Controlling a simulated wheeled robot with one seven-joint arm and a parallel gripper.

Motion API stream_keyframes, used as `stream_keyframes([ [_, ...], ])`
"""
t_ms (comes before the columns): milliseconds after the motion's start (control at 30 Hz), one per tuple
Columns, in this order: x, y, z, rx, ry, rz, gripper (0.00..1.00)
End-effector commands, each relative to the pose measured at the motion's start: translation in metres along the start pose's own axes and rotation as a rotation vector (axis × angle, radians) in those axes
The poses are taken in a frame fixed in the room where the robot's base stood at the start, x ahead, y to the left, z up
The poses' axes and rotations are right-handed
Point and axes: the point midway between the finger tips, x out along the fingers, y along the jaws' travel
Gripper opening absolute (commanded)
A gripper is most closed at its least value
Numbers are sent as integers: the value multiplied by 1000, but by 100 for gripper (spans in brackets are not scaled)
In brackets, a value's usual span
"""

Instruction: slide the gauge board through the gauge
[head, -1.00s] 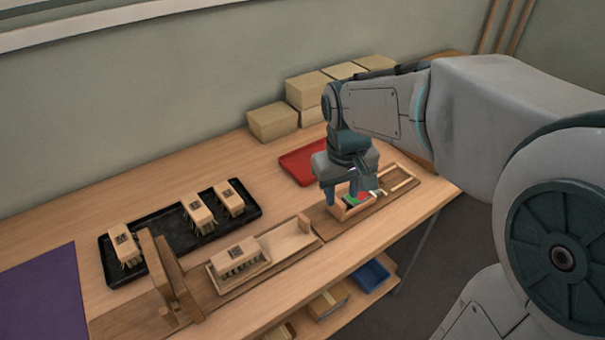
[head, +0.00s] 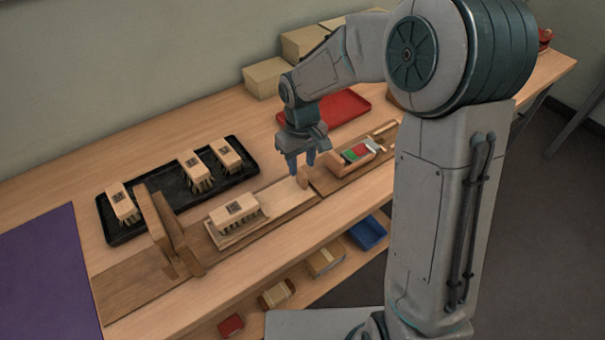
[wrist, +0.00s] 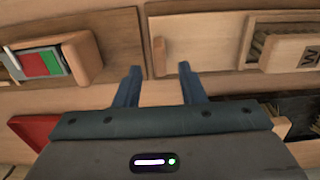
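The gauge board (head: 272,210) is a long pale wooden slide on the wooden track, with a bristled brush block (head: 234,209) in its cradle at the left. A small upright post (head: 303,177) stands at its right end. The gauge (head: 163,232) is a pair of upright wooden pieces across the track, left of the brush block. My gripper (head: 299,172) points down over the board's right end. In the wrist view my gripper (wrist: 161,72) has its fingers apart, with the post (wrist: 159,56) showing in the gap. I cannot tell whether they touch it.
A black tray (head: 150,226) with several brush blocks lies behind the track. A second wooden fixture (head: 345,180) with red and green pieces adjoins on the right. A red tray (head: 335,108) and boxes (head: 265,78) stand farther back. A purple mat (head: 45,265) lies left.

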Motion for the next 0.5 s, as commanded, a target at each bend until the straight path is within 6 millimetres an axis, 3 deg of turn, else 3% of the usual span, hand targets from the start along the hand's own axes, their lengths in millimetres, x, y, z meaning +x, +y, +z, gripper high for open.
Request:
stream_keyframes([
  [200, 36, 0, 0, 0, -2, -1, 36],
  [500, 49, 0, 0, 2, 1, 0, 36],
])
